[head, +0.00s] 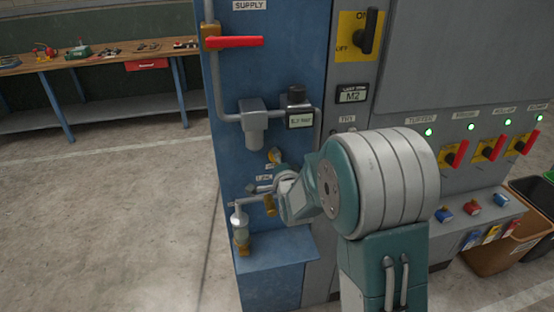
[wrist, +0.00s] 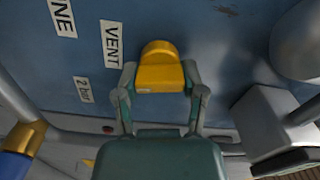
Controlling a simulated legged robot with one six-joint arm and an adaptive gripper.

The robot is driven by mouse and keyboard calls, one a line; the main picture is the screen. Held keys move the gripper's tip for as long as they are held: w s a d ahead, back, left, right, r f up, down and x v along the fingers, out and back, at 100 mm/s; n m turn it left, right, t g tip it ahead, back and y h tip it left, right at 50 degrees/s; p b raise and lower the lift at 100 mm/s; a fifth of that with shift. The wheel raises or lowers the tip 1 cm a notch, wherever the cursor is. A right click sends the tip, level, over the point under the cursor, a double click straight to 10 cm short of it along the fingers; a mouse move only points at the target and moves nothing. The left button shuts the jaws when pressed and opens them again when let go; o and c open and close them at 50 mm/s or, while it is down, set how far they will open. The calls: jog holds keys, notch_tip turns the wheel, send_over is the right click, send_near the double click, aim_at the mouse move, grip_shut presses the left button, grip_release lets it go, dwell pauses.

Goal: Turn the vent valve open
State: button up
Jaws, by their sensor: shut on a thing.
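The vent valve's yellow handle (wrist: 160,68) stands on the blue panel beside the VENT label (wrist: 111,44) in the wrist view. My gripper (wrist: 160,84) has its two fingers on either side of this handle and is shut on it. In the head view, a small yellow handle (head: 274,155) shows on the panel below the regulator, with my arm reaching in from the right. My forearm and wrist hide part of the panel there. How far the valve is turned I cannot tell.
A grey regulator (head: 254,124) and a black gauge unit (head: 299,110) sit just above. A red supply lever (head: 236,42) is higher up. A clear bottle-like part (head: 240,222) is at lower left. A workbench (head: 90,62) with tools stands behind; the floor at left is clear.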

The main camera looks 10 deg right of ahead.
jog(key=shift+d+f+m, duration=0.1)
jog(key=shift+f+m, duration=0.1)
jog(key=shift+m, duration=1)
jog(key=shift+f, duration=0.1)
jog(key=o, duration=1.2)
jog(key=shift+c, duration=0.2)
jog(key=s, duration=1.2)
